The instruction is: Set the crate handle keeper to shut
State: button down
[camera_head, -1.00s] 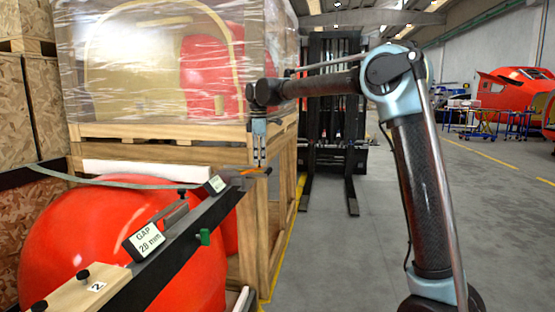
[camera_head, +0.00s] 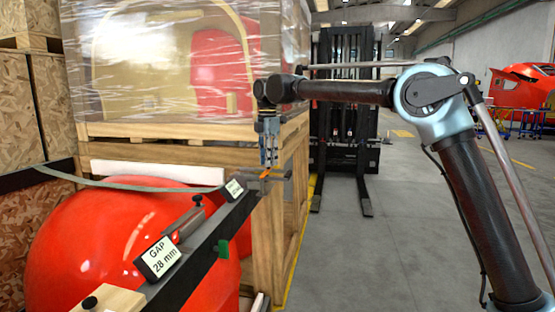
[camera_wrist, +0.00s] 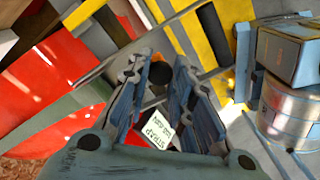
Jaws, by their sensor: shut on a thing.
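My gripper (camera_head: 268,164) points down at the far end of a dark bar in the head view. A small orange piece (camera_head: 265,173), seemingly the crate handle keeper, is at its fingertips by a short grey crosspiece (camera_head: 277,179). In the wrist view my gripper's fingers (camera_wrist: 164,66) are close together, with a dark round knob (camera_wrist: 160,73) between or just beyond their tips. The fingers hide most of the keeper, so its exact setting cannot be told. A white label reading STRAP (camera_wrist: 158,130) shows below the fingers.
The dark bar (camera_head: 210,240) carries a "GAP 28 mm" sign (camera_head: 158,257) and crosses a red nosecone (camera_head: 105,235). A wrapped crate on a wooden frame (camera_head: 200,130) stands close behind my gripper.

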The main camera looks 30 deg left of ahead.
jog(key=shift+s, duration=0.1)
dwell(0.3)
jog(key=c, duration=1.4)
grip_release()
jog(key=shift+o, duration=0.2)
jog(key=shift+r, duration=0.1)
notch_tip(320, 180, up, 12)
